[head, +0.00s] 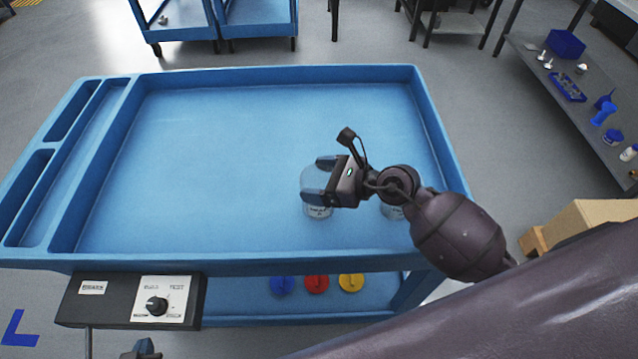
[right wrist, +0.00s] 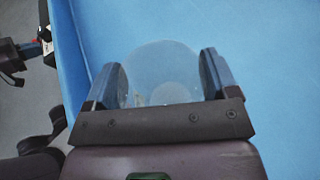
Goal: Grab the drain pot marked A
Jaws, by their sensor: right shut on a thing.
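A clear, see-through pot (head: 317,210) stands on the blue cart top, right of the middle, with a small label low on its side that I cannot read. My right gripper (head: 320,179) is shut on this pot, one finger on each side. The right wrist view shows the pot (right wrist: 163,70) between the two fingers (right wrist: 160,83). A second clear pot (head: 392,211) stands to the right, mostly hidden behind my right wrist; its marking is unreadable. Only a tip of my left gripper (head: 143,348) shows at the bottom edge, in front of the cart.
The blue cart top (head: 220,150) has a raised rim and is otherwise clear, with narrow compartments at left. A control box with a knob (head: 157,305) hangs at its front. Blue, red and yellow discs (head: 317,283) lie on the lower shelf. A cardboard box (head: 580,222) is at right.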

